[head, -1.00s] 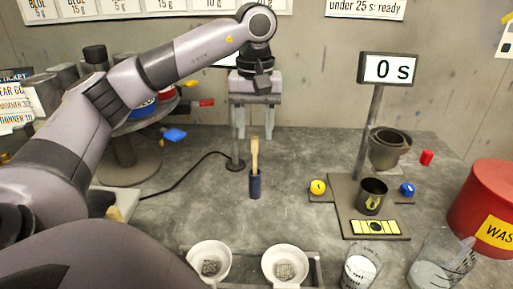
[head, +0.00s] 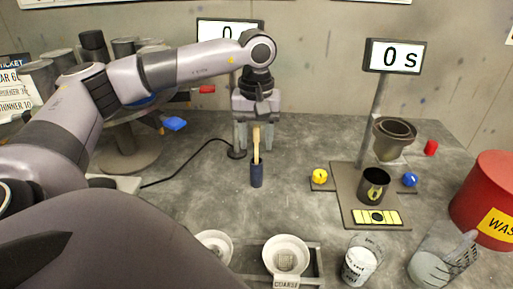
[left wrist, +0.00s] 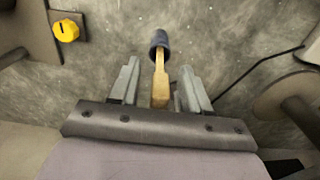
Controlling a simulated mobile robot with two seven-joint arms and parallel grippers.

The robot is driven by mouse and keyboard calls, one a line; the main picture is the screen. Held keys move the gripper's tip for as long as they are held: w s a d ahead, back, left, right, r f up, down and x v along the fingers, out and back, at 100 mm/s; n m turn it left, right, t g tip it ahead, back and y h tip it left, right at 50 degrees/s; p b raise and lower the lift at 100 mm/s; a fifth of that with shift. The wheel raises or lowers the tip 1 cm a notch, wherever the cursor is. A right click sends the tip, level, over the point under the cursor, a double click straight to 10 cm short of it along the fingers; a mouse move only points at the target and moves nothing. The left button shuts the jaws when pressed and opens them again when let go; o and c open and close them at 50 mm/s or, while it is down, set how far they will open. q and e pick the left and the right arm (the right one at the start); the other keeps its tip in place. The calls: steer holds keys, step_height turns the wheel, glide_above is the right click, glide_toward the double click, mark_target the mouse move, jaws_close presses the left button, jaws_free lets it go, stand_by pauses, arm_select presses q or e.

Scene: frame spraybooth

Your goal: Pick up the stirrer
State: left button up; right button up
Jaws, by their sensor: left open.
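The stirrer (head: 256,146) is a light wooden stick standing upright in a dark blue holder (head: 257,176) in the middle of the table. My left gripper (head: 256,146) is open, pointing down, close behind the stirrer in the head view. In the left wrist view the stirrer (left wrist: 160,86) shows between the two open fingers of the gripper (left wrist: 158,80), with a gap on both sides. The holder (left wrist: 160,39) lies beyond the fingertips there. My right gripper is out of view.
A stand with a cup (head: 374,186), a yellow knob (head: 320,176) and a blue knob (head: 410,179) is to the right. Two white sieves, one being (head: 286,254), and beakers (head: 361,262) stand in front. A red bin (head: 490,190) is far right. A black cable runs left.

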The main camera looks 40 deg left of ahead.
arm_select(q)
steer(key=shift+c, duration=0.3)
jaws_close()
